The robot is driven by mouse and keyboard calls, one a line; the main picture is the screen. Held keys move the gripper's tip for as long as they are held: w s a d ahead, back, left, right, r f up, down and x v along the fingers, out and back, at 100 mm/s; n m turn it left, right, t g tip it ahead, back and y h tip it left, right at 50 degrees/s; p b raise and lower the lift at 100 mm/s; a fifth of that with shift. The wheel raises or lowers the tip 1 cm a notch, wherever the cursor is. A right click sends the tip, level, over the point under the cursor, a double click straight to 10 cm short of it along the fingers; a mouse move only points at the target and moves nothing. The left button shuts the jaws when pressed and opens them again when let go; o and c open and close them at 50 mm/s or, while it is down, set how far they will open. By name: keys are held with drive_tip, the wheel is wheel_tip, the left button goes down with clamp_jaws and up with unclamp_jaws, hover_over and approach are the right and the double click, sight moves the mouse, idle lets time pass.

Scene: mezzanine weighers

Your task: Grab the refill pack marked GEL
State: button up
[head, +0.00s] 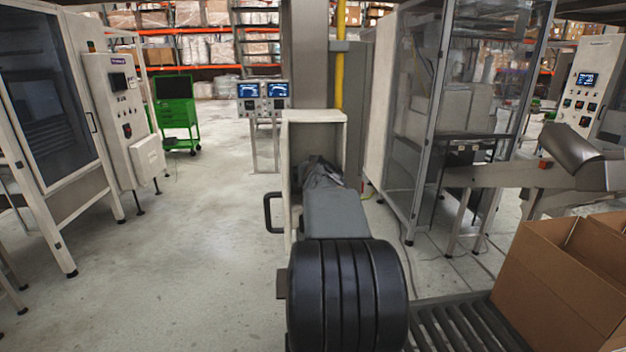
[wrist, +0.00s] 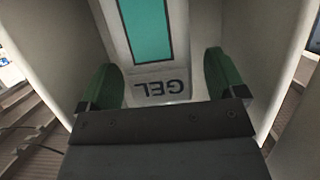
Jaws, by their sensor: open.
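The refill pack (wrist: 185,20) is white with a teal panel, and the word GEL stands upside down on its near end in the wrist view. It sits between pale walls, straight ahead of my gripper (wrist: 163,82). My gripper is open, with one green finger on each side of the GEL label. I cannot tell whether the fingers reach around the pack or stop short of it. In the head view my arm reaches into a white open-fronted housing (head: 286,165), and the pack is hidden there.
A black handle (head: 272,212) sticks out left of the housing. A roller conveyor (head: 460,325) with cardboard boxes (head: 560,285) stands at the near right. A glazed machine (head: 410,120) is to the right.

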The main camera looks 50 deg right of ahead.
drive_tip(key=shift+x, duration=0.8)
drive_tip(key=c, duration=1.2)
